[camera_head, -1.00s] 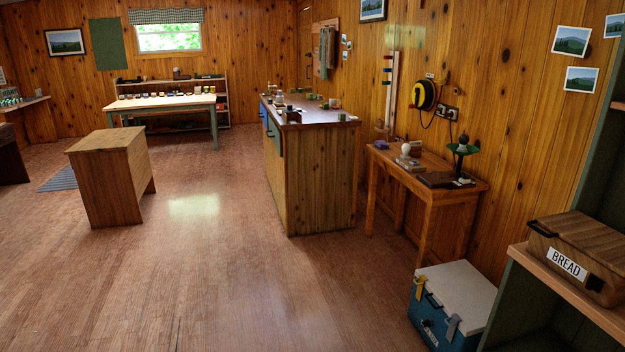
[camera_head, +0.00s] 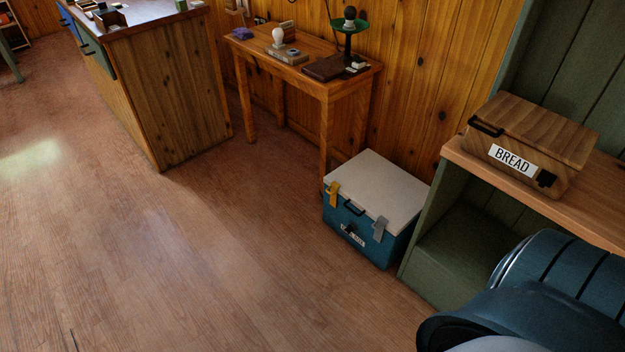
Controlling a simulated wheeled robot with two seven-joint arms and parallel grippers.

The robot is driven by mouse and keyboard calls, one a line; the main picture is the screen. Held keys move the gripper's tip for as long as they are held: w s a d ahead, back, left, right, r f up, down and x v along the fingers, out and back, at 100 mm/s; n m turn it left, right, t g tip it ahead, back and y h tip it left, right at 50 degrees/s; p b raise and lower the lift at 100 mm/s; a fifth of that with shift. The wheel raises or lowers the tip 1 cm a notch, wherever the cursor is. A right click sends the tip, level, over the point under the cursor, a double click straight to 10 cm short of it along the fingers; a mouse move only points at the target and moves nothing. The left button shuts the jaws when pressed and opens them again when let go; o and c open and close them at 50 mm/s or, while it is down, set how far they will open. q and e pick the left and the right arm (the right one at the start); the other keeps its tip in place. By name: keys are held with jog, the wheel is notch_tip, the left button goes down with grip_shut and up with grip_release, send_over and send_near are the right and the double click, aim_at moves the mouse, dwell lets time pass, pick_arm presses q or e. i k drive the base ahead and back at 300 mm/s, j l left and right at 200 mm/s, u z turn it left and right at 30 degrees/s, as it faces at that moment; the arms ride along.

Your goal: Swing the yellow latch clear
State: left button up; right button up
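The yellow latch (camera_head: 333,194) hangs over the front left edge of a teal cooler box (camera_head: 357,232) with a white lid (camera_head: 376,188). A grey latch (camera_head: 380,229) sits at the front right of the same box. A dark handle and a small label are on the front between them. The lid looks closed. The box stands on the floor, apart from me. Neither of my grippers is in view; only part of my own body shows at the lower right.
A wooden side table (camera_head: 330,85) stands behind the box. A green shelf unit (camera_head: 447,230) with a wooden bread box (camera_head: 531,146) stands close on its right. A counter (camera_head: 165,85) is at the upper left. The floor (camera_head: 190,270) in front and left is clear.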

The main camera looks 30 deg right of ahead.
aim_at(333, 186)
jog(key=i, duration=0.85)
jog(key=z, duration=0.5)
